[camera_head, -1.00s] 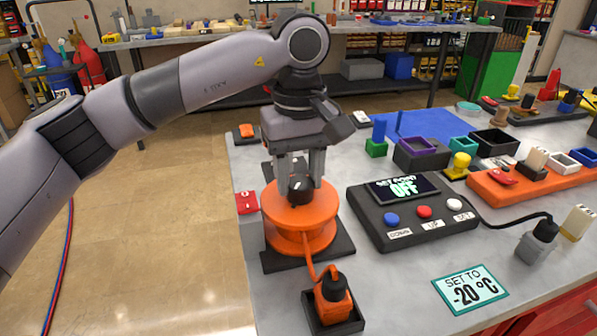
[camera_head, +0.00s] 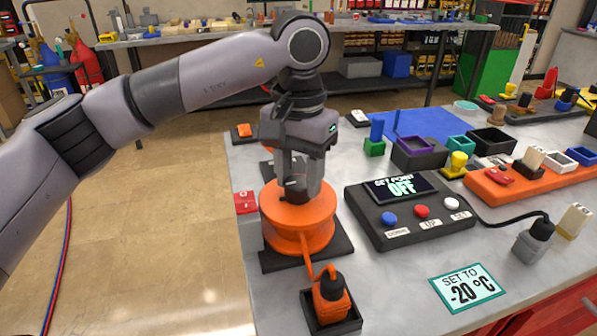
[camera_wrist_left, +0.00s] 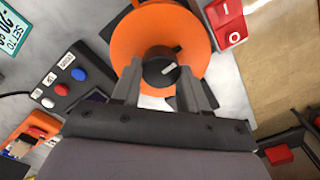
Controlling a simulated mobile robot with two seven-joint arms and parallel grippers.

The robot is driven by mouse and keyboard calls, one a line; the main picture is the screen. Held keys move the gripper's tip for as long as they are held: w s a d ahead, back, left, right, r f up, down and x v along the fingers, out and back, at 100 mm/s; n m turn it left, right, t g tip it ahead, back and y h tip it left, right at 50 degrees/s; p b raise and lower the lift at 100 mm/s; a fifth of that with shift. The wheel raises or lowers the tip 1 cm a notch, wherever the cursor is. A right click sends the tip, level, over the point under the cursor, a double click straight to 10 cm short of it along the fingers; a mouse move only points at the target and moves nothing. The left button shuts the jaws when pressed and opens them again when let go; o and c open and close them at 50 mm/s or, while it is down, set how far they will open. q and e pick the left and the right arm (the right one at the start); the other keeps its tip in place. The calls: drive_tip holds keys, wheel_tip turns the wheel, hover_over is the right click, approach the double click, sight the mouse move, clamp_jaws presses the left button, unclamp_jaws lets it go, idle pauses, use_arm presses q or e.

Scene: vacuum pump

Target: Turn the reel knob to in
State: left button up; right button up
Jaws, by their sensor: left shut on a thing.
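An orange reel (camera_head: 300,232) stands on a dark base plate (camera_head: 335,245) near the left edge of the grey table. Its black knob (camera_wrist_left: 158,72), with a white pointer mark, sits at the centre of the reel's top in the left wrist view. My left gripper (camera_head: 297,190) points down over the reel, its fingers on either side of the knob and shut on it. In the head view the fingers hide much of the knob. No in or out label by the knob can be read. My right gripper is not in view.
An orange plug (camera_head: 331,290) on the reel's cable sits in a dark holder in front. A control box (camera_head: 412,212) reading OFF stands to the right, with a "SET TO -20 °C" card (camera_head: 468,288) before it. A red switch (camera_head: 246,202) lies left of the reel.

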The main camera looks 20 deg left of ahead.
sight(299, 180)
use_arm(q)
drive_tip(key=shift+r+m, duration=0.2)
drive_tip(key=shift+m, duration=0.4)
drive_tip(key=o, duration=1.1)
drive_tip(key=shift+f, duration=0.1)
drive_tip(key=shift+c, duration=0.2)
wheel_tip(299, 180, up, 7)
drive_tip(key=shift+r, duration=0.1)
